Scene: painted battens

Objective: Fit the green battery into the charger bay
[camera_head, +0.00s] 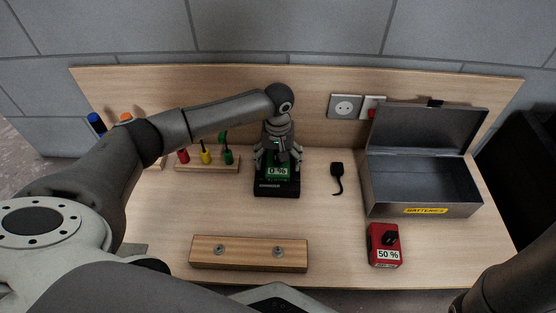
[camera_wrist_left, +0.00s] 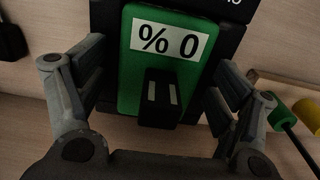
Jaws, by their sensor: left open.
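The green battery (camera_head: 277,173), labelled "0 %", sits in the black charger (camera_head: 277,189) near the middle of the table. In the left wrist view the green battery (camera_wrist_left: 180,58) shows its label and a black block with two pale strips. The charger (camera_wrist_left: 103,18) shows dark around it. My left gripper (camera_head: 278,160) is right above the battery; in the left wrist view its open fingers (camera_wrist_left: 158,100) stand either side of the battery, with gaps. How deep the battery sits in the bay is hidden. My right gripper is not visible.
A red battery (camera_head: 384,246) labelled "50 %" stands at the front right. An open metal box (camera_head: 424,190) marked "BATTERIES" is behind it. A wooden batten (camera_head: 249,254) lies in front.

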